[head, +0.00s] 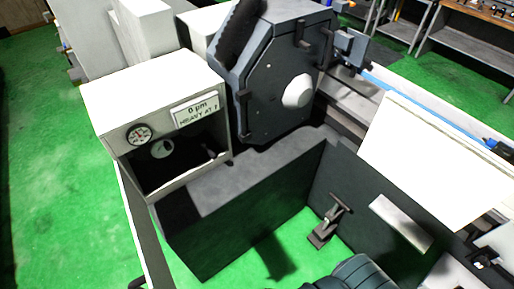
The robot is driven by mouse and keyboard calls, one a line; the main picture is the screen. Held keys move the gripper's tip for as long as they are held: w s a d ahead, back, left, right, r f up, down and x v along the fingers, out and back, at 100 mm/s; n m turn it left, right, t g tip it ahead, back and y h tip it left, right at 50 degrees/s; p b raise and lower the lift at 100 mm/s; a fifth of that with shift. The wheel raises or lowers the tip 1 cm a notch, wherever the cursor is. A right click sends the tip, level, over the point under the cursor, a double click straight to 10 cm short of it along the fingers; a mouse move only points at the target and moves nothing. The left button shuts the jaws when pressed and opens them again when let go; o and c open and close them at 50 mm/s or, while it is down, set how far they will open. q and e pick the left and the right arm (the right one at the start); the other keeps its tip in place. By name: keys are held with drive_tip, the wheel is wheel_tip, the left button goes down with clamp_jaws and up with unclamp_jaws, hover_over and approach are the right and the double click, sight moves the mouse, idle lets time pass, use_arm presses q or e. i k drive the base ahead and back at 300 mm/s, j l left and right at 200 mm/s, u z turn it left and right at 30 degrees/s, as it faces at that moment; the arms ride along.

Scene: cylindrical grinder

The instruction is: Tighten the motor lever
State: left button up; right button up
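A dark lever-like part (335,215) with a flat foot stands at the dark inner wall of the machine, low and right of centre. It leans, and I cannot tell for sure that it is the motor lever. A dark teal ribbed rounded body (358,274), which looks like a motor housing, is cut off by the bottom edge below it. I cannot tell how the two connect. Neither of my grippers shows clearly in the head view.
A pale box (160,100) with a round gauge (139,135) and a label stands at left. A large dark wheel guard (280,85) rises behind. A white slanted panel (430,160) is at right. Green floor shows inside the dark walls and at far left.

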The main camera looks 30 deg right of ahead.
sight(213, 155)
drive_tip(key=k+l+z, duration=0.1)
drive_tip(key=l, duration=0.15)
drive_tip(key=l+z, duration=0.1)
drive_tip(key=l, duration=0.15)
drive_tip(key=i, duration=0.55)
drive_tip(key=k+l, duration=0.15)
drive_tip(key=l, duration=0.2)
drive_tip(key=k+l, duration=0.15)
drive_tip(key=l, duration=0.2)
drive_tip(key=k+l, duration=0.15)
drive_tip(key=l, duration=0.2)
drive_tip(key=i+j, duration=0.3)
drive_tip(key=i, duration=0.15)
drive_tip(key=l+z, duration=0.05)
